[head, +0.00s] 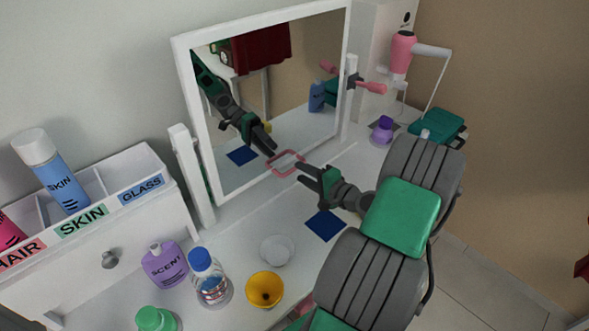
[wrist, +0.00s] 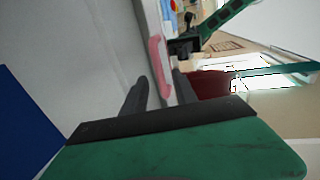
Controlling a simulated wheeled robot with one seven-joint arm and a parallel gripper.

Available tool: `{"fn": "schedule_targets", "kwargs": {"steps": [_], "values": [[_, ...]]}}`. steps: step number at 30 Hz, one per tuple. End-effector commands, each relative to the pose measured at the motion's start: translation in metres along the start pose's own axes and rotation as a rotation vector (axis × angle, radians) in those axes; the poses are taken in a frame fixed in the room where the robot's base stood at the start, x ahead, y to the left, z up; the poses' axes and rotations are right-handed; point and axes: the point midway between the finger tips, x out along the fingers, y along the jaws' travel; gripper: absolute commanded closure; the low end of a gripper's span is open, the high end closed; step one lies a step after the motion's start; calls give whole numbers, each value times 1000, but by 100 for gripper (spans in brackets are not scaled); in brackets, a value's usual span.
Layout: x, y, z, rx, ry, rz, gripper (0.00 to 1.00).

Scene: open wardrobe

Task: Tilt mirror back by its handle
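The mirror (head: 182,75) stands in a white frame between two white posts on the counter, its top leaning back toward the wall. A pink loop handle (head: 272,167) sits at the middle of its lower edge. My gripper (head: 301,170) is just in front of the handle, its fingertips close to the loop's right side. In the wrist view, my gripper (wrist: 161,77) has its two dark fingers apart, and the pink handle (wrist: 157,58) lies between and just beyond the tips. Whether the fingers touch it I cannot tell.
A purple scent bottle (head: 165,264), clear bottle (head: 210,282), white dish (head: 277,250) and yellow cup (head: 264,289) stand at front left. A blue square (head: 325,225) lies below my gripper. A pink hair dryer (head: 402,52) hangs at the right.

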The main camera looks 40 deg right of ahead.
Motion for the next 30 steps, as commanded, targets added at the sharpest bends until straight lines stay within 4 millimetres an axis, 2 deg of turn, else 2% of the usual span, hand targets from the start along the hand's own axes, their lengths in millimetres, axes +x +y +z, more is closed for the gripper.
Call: {"fn": "schedule_targets", "kwargs": {"steps": [3, 6, 10, 16, 27, 30], "values": [[24, -1, 1, -3, -4, 0, 66], [38, 0, 0, -4, -2, 2, 66], [45, 0, 0, -3, -1, 2, 66], [45, 0, 0, -3, 0, 2, 66], [45, 0, 0, -4, -1, 3, 96], [45, 0, 0, -4, -1, 3, 100]]}}
